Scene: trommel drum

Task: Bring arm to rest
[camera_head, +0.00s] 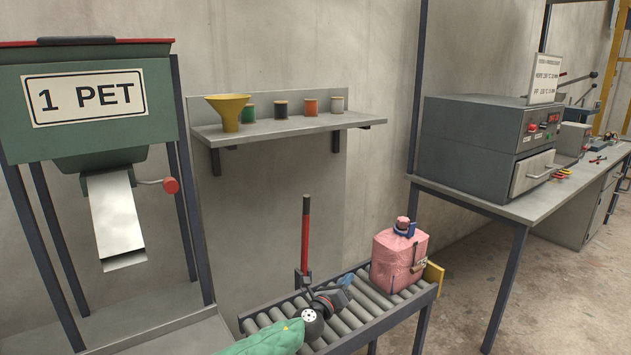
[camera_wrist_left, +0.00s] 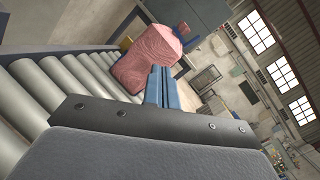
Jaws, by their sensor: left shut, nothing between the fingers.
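My left gripper (camera_head: 342,288) is low over the roller conveyor, at the end of my green-sleeved arm. Its blue fingers (camera_wrist_left: 162,87) are together in the left wrist view, with nothing between them. A pink jug-like container (camera_head: 398,262) stands upright at the far right end of the rollers, apart from the gripper. It also shows in the left wrist view (camera_wrist_left: 147,58), beyond the fingers. My right gripper is in neither view.
The roller conveyor (camera_head: 375,312) has a red-handled lever (camera_head: 305,235) at its back edge. A green hopper (camera_head: 92,90) marked "1 PET" stands left. A shelf (camera_head: 290,128) holds a yellow funnel (camera_head: 228,112) and spools. A grey oven-like machine (camera_head: 480,145) sits on the right bench.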

